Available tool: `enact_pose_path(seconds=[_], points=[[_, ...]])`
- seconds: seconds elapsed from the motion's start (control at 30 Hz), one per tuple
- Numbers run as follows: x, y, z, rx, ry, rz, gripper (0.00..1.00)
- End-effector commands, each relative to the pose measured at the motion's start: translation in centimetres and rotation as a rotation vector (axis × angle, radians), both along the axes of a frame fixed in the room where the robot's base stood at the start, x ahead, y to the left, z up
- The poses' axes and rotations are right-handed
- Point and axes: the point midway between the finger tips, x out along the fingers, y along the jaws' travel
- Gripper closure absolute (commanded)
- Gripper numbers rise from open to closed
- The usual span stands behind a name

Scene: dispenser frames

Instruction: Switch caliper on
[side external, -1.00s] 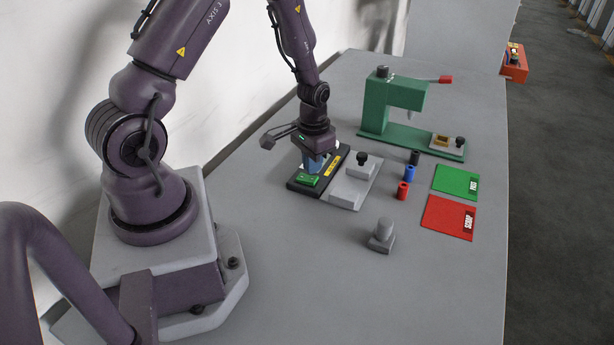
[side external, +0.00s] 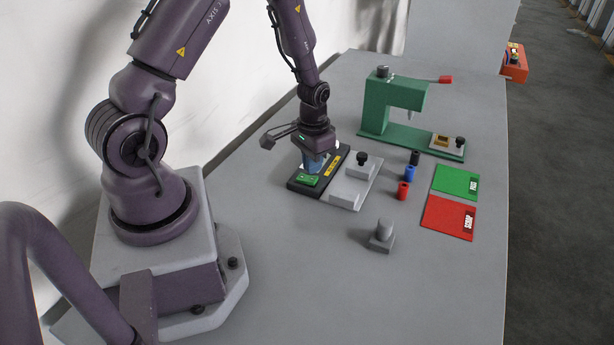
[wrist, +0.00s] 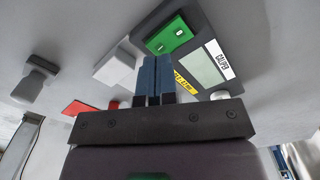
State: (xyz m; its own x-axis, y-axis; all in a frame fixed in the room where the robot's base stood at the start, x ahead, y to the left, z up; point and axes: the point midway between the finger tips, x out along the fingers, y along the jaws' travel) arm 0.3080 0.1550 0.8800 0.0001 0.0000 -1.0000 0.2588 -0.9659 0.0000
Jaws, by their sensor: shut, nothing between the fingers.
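The caliper is a dark flat unit (side external: 293,186) lying on the table. It bears a green block (side external: 309,180) and a yellow strip (side external: 334,160). In the wrist view the green block (wrist: 168,38) has two small white marks, and beside it are a pale display (wrist: 205,65) and a white "CALIPER" label (wrist: 219,60). My gripper (side external: 311,168) points down over the caliper, behind the green block. Its blue fingers (wrist: 155,62) are shut together and empty. Whether the fingertips touch the caliper cannot be told.
A grey fixture with a black knob (side external: 361,158) stands close to the right of the caliper. Black, blue and red cylinders (side external: 403,190), a green pad (side external: 456,181) and a red pad (side external: 447,222) lie farther right. A green press (side external: 377,108) stands behind. The front table is mostly clear.

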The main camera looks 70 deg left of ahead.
Motion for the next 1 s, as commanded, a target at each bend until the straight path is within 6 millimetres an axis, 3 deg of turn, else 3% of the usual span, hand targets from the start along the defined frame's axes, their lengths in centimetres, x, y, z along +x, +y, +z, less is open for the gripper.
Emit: enact_pose_path(seconds=[1.0], points=[[0.02, 0.01, -0.64, 0.000, 0.000, 0.000, 1.00]])
